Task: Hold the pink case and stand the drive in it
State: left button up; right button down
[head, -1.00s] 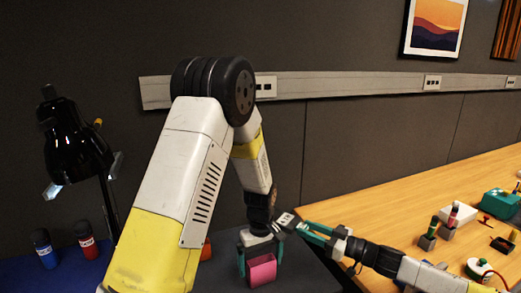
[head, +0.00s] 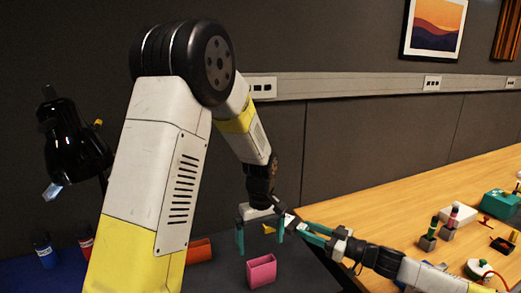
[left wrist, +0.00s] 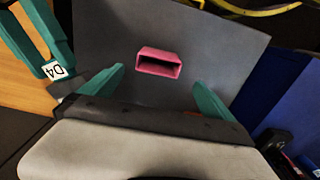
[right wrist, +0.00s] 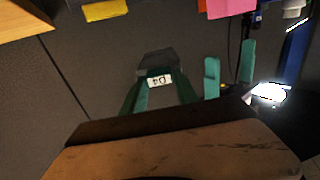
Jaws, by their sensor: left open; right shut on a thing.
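The pink case (head: 261,272) stands on a dark grey surface, its open mouth facing up; the left wrist view shows this mouth (left wrist: 159,66). My left gripper (head: 260,238) is open and empty, above the case and apart from it. My right gripper (head: 303,232) is shut on the drive (head: 290,223), a dark block with a white label. The drive is in the air, just right of my left gripper and above the case. Whether it touches a left finger, I cannot tell.
An orange container (head: 200,251) is partly hidden behind my left arm. A black lamp (head: 72,140) stands at left. A wooden table (head: 400,215) at right holds several small items, including a teal box (head: 499,203).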

pick_arm(q)
jog(key=shift+r, duration=3)
jog(key=shift+r, duration=2)
